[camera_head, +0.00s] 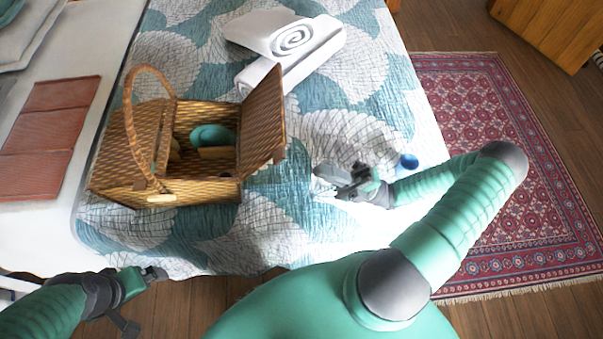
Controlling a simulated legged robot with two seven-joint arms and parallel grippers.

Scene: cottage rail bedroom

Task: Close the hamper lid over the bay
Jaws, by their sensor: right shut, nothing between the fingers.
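The wicker hamper (150,190) stands on the bed at the left, its curved handle upright over it. Its right lid (262,118) is raised and leans a little outward, so the bay under it is open. A teal item (212,136) and a tan item (216,153) lie in the bay. The left lid (124,138) lies over the other side. My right gripper (325,181) is shut and empty over the bed, to the right of the lid and apart from it. My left gripper (160,273) is at the bed's front edge; its fingers are too small to read.
A small blue object (408,161) sits near my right wrist. The quilt right of the hamper is mostly clear.

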